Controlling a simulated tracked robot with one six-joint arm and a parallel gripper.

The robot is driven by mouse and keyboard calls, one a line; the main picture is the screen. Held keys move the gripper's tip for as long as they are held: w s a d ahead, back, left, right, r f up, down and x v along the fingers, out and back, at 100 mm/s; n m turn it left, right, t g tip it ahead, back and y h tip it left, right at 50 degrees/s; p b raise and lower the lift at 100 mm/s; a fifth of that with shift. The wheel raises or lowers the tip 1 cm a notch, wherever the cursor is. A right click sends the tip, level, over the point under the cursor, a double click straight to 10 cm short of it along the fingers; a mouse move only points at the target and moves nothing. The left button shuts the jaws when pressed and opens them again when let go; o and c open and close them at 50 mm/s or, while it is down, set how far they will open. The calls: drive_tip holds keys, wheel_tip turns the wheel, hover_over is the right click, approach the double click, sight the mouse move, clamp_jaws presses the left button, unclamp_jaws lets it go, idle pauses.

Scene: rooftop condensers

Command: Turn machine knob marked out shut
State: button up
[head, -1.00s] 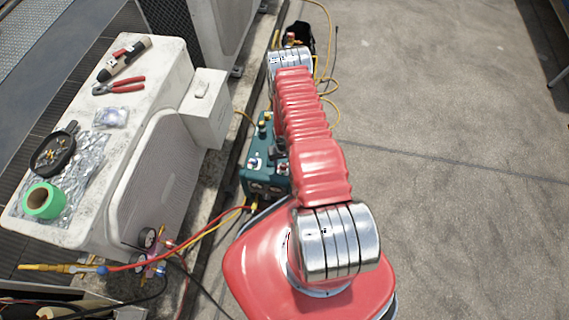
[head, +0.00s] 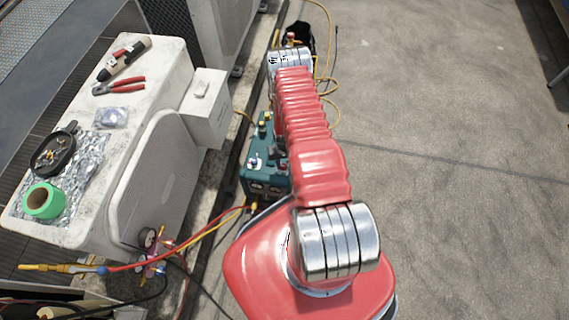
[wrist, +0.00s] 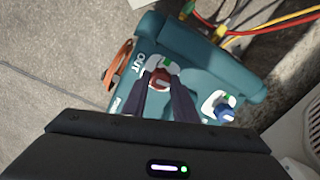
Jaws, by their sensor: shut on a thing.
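The teal machine (head: 262,185) stands on the ground left of my arm in the head view, and it fills the middle of the wrist view (wrist: 205,60). The word OUT is printed on its face, beside a red knob (wrist: 159,80). My gripper (wrist: 162,84) has its two dark fingers on either side of this red knob, shut on it. The fingers partly cover the knob, and its exact angle is hard to read. A blue knob (wrist: 224,113) on a white plate sits to the right, clear of the fingers. My arm hides the gripper in the head view.
Red and yellow hoses (wrist: 275,25) join the machine. A white condenser unit (head: 150,75) stands to the left, with pliers (head: 119,87), green tape (head: 43,201) and a black dish (head: 52,152) on top. Open concrete (head: 450,180) lies to the right.

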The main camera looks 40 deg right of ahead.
sight(284, 166)
drive_tip(key=shift+m, duration=0.6)
drive_tip(key=o, duration=1)
drive_tip(key=shift+o, duration=0.2)
drive_tip(key=shift+r, duration=0.15)
wheel_tip(284, 166, up, 13)
drive_tip(key=shift+r, duration=0.2)
idle(0.4)
